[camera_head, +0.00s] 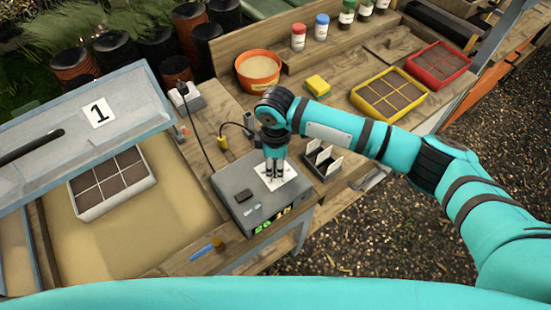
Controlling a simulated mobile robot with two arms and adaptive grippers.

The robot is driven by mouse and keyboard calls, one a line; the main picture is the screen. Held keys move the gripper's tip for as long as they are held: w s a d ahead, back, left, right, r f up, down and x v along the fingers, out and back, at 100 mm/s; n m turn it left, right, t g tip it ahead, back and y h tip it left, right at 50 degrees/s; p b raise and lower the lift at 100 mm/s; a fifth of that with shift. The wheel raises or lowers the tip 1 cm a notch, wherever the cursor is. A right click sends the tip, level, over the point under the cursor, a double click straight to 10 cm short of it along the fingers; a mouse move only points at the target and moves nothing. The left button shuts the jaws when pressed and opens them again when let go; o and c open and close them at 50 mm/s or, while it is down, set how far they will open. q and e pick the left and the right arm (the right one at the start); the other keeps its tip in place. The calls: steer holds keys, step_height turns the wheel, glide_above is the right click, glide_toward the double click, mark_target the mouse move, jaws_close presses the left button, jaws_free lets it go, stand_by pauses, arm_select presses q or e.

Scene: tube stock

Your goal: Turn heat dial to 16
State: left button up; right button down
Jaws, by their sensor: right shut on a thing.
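A grey control box (235,188) sits on the wooden bench, with a white dial label (288,184) on its top. My right gripper (273,177) points down over this label and is shut on the heat dial, which is mostly hidden by the fingers. The box also has a black switch (243,196) on top and a lit green and yellow display (272,220) on its front. The display digits are too small to read surely. My left gripper is not in view.
A propagator lid marked 1 (130,112) stands raised at the left over a sand bed with a white seed tray (85,208). A small holder with white cards (322,160) stands close right of the box. An orange pot (258,83), a yellow sponge (317,84) and a yellow tray (368,104) are behind.

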mark_target(275, 166)
steer(key=n+p, duration=0.1)
steer(key=n, duration=0.4)
steer(key=shift+r+n, duration=0.1)
steer(key=shift+n, duration=0.2)
steer(key=n, duration=0.5)
steer(key=shift+w+n, duration=0.1)
steer(key=shift+n, duration=0.3)
steer(key=c, duration=1)
jaws_free()
step_height(275, 166, up, 12)
steer(key=shift+f, duration=0.1)
